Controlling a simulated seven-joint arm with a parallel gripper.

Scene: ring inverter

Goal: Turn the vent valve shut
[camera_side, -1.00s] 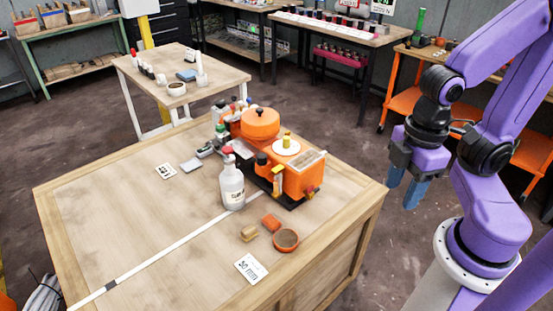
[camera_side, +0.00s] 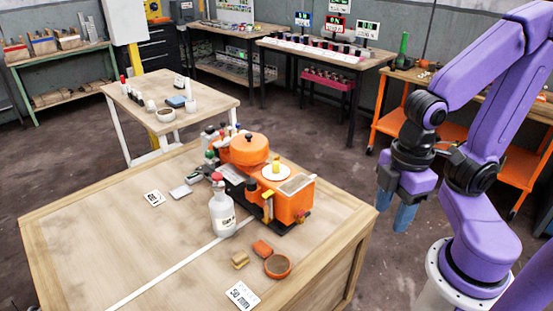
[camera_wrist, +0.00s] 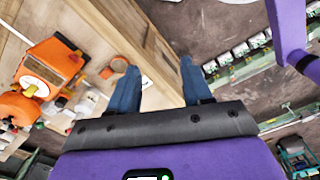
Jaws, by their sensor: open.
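The orange machine (camera_side: 293,206) stands on a black base at the back right of the wooden table. A yellow knob (camera_side: 276,163) sits on a white disc on its top, and a round orange lid with a dark knob (camera_side: 248,149) is beside it. I cannot tell which part is the vent valve. My gripper (camera_side: 395,216) hangs right of the table, well apart from the machine, its blue fingers pointing down. In the wrist view my gripper (camera_wrist: 157,67) is open and empty, with the orange machine (camera_wrist: 52,60) at the left.
A white bottle with a red cap (camera_side: 221,208) stands in front of the machine. The table's left part (camera_side: 110,240) is mostly clear.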

